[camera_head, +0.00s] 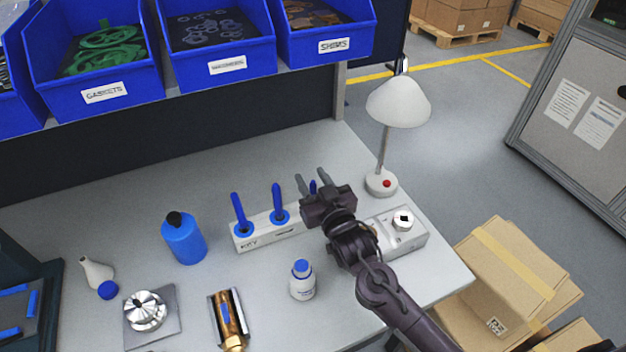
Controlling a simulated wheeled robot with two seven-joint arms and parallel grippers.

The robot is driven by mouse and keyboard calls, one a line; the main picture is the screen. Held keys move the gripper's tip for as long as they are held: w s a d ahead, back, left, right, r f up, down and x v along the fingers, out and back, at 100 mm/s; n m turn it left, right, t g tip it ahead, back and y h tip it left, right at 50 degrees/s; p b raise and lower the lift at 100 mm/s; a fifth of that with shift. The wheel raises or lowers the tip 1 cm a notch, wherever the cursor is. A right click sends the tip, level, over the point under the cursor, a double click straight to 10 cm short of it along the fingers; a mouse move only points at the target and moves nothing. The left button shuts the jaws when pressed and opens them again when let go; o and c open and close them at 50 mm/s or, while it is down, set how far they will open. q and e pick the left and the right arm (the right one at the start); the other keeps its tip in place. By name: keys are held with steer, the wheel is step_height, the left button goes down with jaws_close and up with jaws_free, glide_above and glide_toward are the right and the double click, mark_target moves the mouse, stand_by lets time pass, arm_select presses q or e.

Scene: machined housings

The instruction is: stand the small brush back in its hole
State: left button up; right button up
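A white block (268,233) with a row of holes stands mid-table. A tall blue-handled brush (239,210) stands upright in its left hole. Another blue-handled brush (278,200) stands upright in the hole beside it. My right gripper (312,179) is over the block's right end, with its two fingers apart. My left gripper is not in view.
A blue bottle (184,239) stands left of the block and a small white bottle (302,281) in front. A lamp (384,150) stands behind right, and a grey fixture (405,234) lies right. Blue bins (225,65) line the back shelf. The table behind the block is clear.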

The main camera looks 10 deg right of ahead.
steer(key=s+b, duration=0.1)
steer(key=s, duration=0.2)
steer(key=s+d, duration=0.1)
steer(key=s, duration=0.2)
steer(key=shift+s+d+f+b, duration=0.1)
steer(key=shift+s+d+b, duration=0.05)
steer(key=shift+s+b, duration=0.2)
steer(key=shift+s+d, duration=0.1)
steer(key=shift+s, duration=0.4)
